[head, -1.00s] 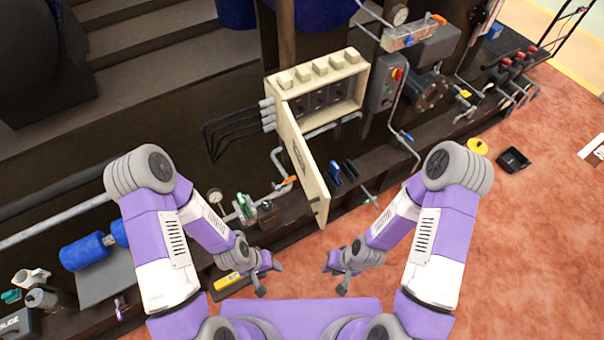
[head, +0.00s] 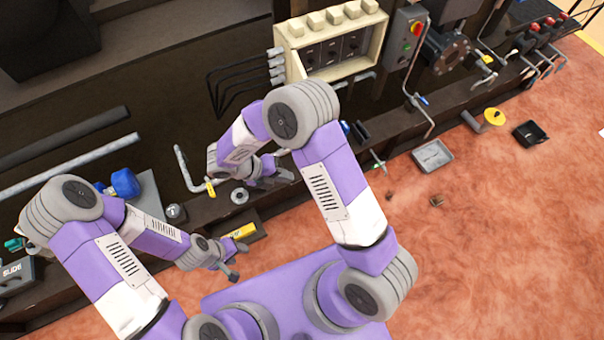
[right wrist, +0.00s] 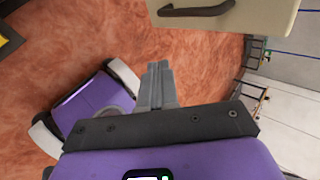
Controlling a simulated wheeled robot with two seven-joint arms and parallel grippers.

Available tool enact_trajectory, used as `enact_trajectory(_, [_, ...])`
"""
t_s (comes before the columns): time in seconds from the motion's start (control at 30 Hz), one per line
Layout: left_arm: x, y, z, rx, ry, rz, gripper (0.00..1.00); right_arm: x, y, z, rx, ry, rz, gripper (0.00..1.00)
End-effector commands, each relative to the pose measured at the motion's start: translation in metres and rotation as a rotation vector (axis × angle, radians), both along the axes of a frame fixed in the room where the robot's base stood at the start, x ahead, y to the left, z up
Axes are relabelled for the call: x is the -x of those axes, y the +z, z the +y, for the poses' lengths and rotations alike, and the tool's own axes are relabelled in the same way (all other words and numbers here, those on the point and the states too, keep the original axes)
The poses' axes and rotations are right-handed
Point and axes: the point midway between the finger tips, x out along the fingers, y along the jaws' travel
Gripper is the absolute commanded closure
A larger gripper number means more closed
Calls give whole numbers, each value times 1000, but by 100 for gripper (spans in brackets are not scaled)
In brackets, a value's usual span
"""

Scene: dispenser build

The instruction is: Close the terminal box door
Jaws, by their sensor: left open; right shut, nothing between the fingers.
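The cream terminal box (head: 376,55) stands open in the head view, its dark terminals (head: 331,51) in plain sight. Its door (right wrist: 262,16), with a dark handle (right wrist: 195,11), shows at the top of the right wrist view. In the head view my right arm hides most of the door. My right gripper (head: 284,176) is below the box, left of my raised right arm. In the right wrist view its fingers (right wrist: 158,82) are shut and empty, apart from the door. My left gripper (head: 236,262) is open and empty, low and left of the box.
Pipes and a yellow-handled valve (head: 210,187) lie left of my right gripper. A grey tray (head: 433,156) and black tray (head: 530,133) lie on the open reddish floor.

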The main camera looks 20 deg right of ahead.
Motion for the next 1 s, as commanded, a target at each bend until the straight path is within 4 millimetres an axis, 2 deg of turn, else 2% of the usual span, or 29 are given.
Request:
enact_trajectory(0.1, [0, -2, 0, 0, -1, 0, 51, -8, 9, -1, 43, 62, 16, 100])
enact_trajectory(0.23, [0, -5, 0, 0, -1, 0, 51, -8, 3, -9, 51, 70, 21, 100])
enact_trajectory(0.7, [0, -32, 0, 0, -1, 0, 51, 0, -61, -77, 48, 69, 22, 100])
enact_trajectory(0.8, [0, -34, 0, 0, 0, 0, 51, 1, -58, -93, 47, 68, 20, 100])
enact_trajectory(1.0, [0, -37, 0, 0, 0, 0, 51, 3, -57, -110, 47, 70, 19, 100])
